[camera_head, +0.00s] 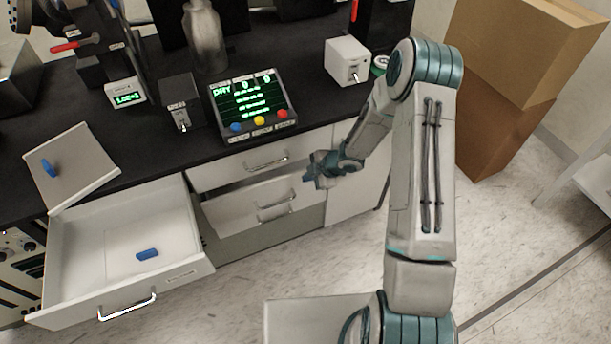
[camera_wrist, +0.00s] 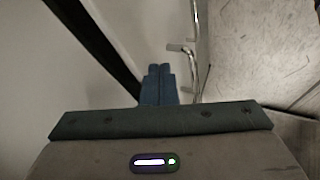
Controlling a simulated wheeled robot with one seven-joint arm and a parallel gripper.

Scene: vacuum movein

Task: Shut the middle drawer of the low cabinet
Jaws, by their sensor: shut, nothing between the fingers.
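The low cabinet has a pale middle drawer (camera_head: 235,210) with a metal bar handle (camera_head: 277,207). It stands a little out, with a dark gap above it, below the upper drawer (camera_head: 225,173). My gripper (camera_head: 310,180) is shut and empty, near the upper right part of the middle drawer. In the wrist view, the blue fingertips of my gripper (camera_wrist: 159,68) are together, close to the pale drawer front (camera_wrist: 145,30). The bar handle (camera_wrist: 194,60) is just right of them. I cannot tell whether the fingers touch the drawer.
A wide-open left drawer (camera_head: 75,290) juts out at the front left, with a blue object (camera_head: 147,254) inside. The black countertop (camera_head: 310,105) holds a control panel (camera_head: 252,104) and several boxes. Cardboard boxes (camera_head: 510,120) stand at the right. Floor in front is clear.

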